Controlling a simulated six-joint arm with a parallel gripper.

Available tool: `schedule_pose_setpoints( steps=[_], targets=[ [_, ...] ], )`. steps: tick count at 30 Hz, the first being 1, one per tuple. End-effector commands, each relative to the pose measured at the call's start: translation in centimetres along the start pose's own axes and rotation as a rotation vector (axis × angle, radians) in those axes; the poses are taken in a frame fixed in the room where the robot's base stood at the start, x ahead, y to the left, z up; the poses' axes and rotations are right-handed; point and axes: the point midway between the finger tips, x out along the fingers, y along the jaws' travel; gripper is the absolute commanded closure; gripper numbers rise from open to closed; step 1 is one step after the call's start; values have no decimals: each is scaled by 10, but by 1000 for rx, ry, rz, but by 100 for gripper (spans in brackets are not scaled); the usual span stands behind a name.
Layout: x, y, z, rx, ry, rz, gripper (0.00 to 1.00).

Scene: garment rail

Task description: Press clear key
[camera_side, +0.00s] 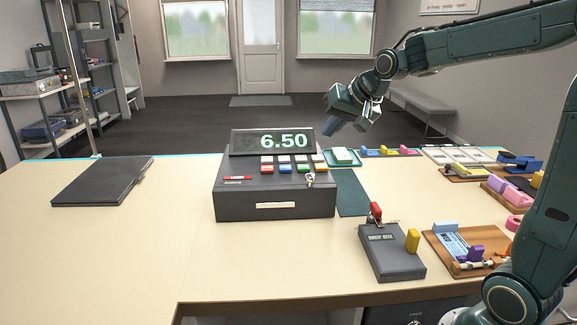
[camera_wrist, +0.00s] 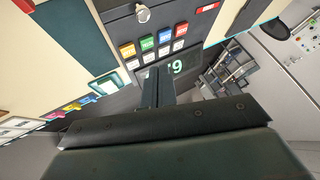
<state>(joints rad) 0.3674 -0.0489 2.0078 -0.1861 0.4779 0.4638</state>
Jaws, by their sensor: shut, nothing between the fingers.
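The dark cash register (camera_side: 275,205) stands on the counter, and its raised display (camera_side: 272,141) reads 6.50. Its sloped top has a row of white keys and a front row of red (camera_side: 267,169), blue (camera_side: 285,169), green (camera_side: 303,169) and orange keys. The wrist view shows the orange (camera_wrist: 127,49), green (camera_wrist: 146,43), blue (camera_wrist: 164,37) and red (camera_wrist: 181,30) keys. Key labels are too small to read, so I cannot tell which is clear. My gripper (camera_side: 332,127) is shut and empty, above and right of the display, apart from the keys. Its fingers (camera_wrist: 155,88) partly cover the display in the wrist view.
A silver key (camera_side: 309,180) sits in the register's front right. A grey card device (camera_side: 391,253) with red and yellow parts stands in front right. Trays with coloured items line the right side. A black folder (camera_side: 103,181) lies left; the counter between is clear.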

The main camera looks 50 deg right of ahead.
Motion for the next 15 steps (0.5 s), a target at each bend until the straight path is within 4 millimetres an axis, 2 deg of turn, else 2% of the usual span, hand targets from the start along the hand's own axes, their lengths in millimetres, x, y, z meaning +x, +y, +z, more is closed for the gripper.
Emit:
schedule_pose_setpoints(
  steps=[3, 9, 15],
  targets=[
    [20, 9, -22, 70, 22, -3, 100],
    [48, 24, -54, 172, 59, -15, 100],
    [65, 35, -72, 233, 82, -25, 100]
  ],
)
